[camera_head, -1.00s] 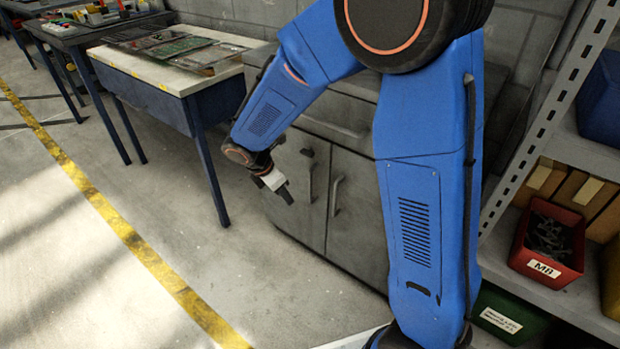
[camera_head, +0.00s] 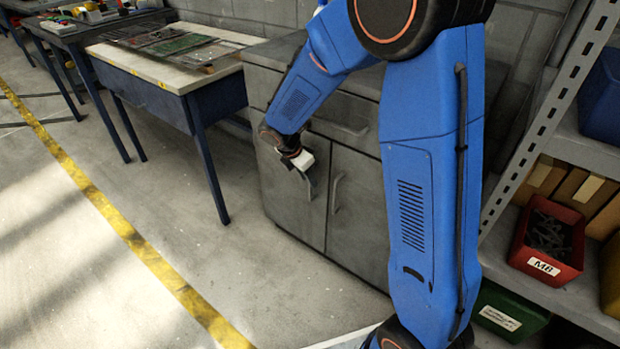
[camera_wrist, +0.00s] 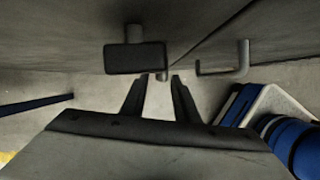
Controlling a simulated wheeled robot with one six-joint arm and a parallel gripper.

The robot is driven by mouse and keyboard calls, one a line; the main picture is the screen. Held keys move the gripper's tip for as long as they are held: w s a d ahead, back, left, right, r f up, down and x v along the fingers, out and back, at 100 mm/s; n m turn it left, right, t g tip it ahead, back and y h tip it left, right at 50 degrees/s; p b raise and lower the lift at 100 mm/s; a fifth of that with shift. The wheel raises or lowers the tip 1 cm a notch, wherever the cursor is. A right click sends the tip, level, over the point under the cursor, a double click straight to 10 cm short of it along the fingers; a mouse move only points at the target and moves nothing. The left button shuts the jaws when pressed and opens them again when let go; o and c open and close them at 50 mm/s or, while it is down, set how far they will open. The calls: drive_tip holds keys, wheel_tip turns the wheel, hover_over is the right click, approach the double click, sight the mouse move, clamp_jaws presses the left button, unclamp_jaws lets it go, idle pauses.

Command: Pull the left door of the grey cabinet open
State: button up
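The grey cabinet (camera_head: 290,215) stands behind my arm with both doors shut. My gripper (camera_head: 311,188) is at the upper right part of its left door (camera_head: 285,190), in front of that door's handle. In the wrist view my gripper (camera_wrist: 161,76) is open, with a gap between its two fingers.
The right door's handle (camera_head: 336,193) is just right of my gripper. A workbench (camera_head: 190,84) stands left of the cabinet, and a metal shelf with a red bin (camera_head: 548,240) stands at the right. The floor (camera_head: 235,260) in front of the left door is clear.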

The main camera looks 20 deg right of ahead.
drive_tip(key=shift+w+d+f, duration=0.25)
drive_tip(key=shift+d+f, duration=0.3)
drive_tip(key=shift+d, duration=0.05)
clamp_jaws()
drive_tip(key=shift+a, duration=0.1)
